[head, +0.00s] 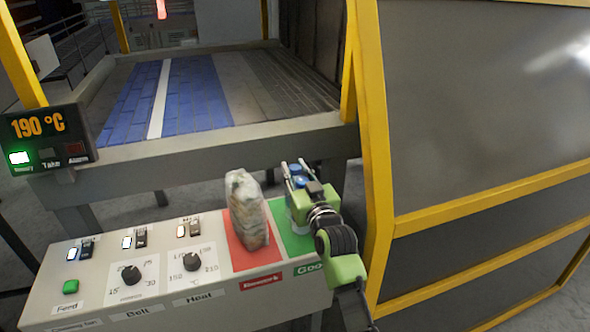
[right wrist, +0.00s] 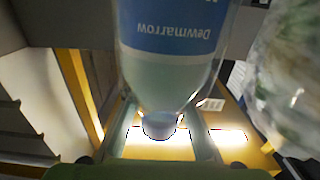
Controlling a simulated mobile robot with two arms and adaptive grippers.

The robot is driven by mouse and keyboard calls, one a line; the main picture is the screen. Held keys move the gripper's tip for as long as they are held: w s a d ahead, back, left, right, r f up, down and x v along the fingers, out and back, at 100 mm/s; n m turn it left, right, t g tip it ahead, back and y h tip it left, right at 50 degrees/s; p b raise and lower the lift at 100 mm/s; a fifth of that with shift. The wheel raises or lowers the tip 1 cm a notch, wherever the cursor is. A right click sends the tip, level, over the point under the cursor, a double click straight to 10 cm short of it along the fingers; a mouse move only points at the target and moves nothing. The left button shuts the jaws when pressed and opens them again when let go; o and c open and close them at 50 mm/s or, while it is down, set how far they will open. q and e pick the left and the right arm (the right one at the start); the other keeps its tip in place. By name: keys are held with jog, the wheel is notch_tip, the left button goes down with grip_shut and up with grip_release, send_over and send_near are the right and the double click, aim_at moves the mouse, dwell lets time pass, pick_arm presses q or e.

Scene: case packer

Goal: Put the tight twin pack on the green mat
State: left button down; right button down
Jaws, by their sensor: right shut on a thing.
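The twin pack (head: 298,182) shows two blue tops and part of a pale body over the green mat (head: 294,243). My right gripper (head: 303,184) is shut on it from the right and hides much of it. In the right wrist view one bottle of the pack (right wrist: 170,65) fills the middle, with a blue "Dewmarrow" label under clear film, between the fingers of my right gripper (right wrist: 160,128). The pack looks upright at the mat; I cannot tell whether its base touches. My left gripper is not in view.
A crinkly wrapped pack (head: 247,208) stands on the red mat (head: 252,262) just left of the green one; it also shows in the right wrist view (right wrist: 290,80). Knobs and switches fill the console (head: 85,300) to the left. A yellow-framed guard (head: 375,150) rises close on the right.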

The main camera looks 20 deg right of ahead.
jog(key=c, duration=1.6)
grip_release()
jog(key=shift+r, duration=0.1)
jog(key=shift+c, duration=0.2)
jog(key=shift+f, duration=0.25)
jog(key=s, duration=1.2)
jog(key=shift+d, duration=0.2)
jog(key=shift+s+r, duration=0.1)
jog(key=s+p, duration=0.2)
jog(key=s, duration=0.6)
jog(key=shift+d, duration=0.1)
notch_tip(320, 180, up, 10)
jog(key=s+p, duration=0.3)
jog(key=p, duration=0.7)
